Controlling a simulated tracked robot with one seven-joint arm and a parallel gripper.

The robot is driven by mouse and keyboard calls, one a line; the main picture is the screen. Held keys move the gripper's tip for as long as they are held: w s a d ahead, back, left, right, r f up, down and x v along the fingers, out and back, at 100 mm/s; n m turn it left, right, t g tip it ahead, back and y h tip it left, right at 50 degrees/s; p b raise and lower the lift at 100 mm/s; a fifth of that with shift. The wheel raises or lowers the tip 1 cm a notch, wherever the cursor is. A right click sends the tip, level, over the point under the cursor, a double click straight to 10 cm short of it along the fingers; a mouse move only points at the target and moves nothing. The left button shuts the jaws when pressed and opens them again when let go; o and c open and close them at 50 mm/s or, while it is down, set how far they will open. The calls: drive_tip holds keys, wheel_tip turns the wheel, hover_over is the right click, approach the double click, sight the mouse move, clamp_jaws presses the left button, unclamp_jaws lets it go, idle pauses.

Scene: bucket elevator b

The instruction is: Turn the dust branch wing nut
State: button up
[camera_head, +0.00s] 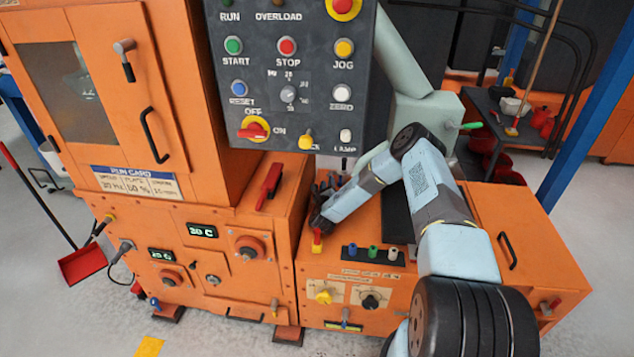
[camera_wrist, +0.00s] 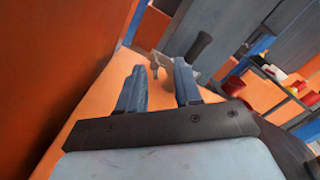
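In the wrist view, my gripper (camera_wrist: 159,66) has its two blue fingers apart, with nothing seen held between them. Just beyond the fingertips, in the gap, stands a small pale grey fitting (camera_wrist: 155,71) that may be the dust branch wing nut; its shape is too small to make out, and I cannot tell whether a finger touches it. In the head view, my gripper (camera_head: 326,190) is low over the orange machine top, below the control panel; the wing nut cannot be made out there.
The dark control panel (camera_head: 290,75) hangs close above my gripper. An orange cabinet wall (camera_wrist: 55,60) rises close at left. A dark lever (camera_wrist: 200,46) stands beyond the right finger. A red-handled tool (camera_head: 269,187) lies left of my gripper. A shelf (camera_head: 510,130) stands behind at right.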

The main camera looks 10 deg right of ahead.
drive_tip(key=shift+s+a+f+m, duration=0.1)
drive_tip(key=shift+s+f+m, duration=0.15)
drive_tip(key=shift+f, duration=0.3)
drive_tip(key=shift+s+a+f+m, duration=0.15)
drive_tip(key=shift+s+f, duration=0.1)
drive_tip(key=shift+f, duration=0.25)
drive_tip(key=shift+w+d, duration=0.15)
drive_tip(key=shift+w, duration=0.05)
drive_tip(key=shift+x, duration=3.4)
drive_tip(key=shift+f, duration=0.1)
clamp_jaws()
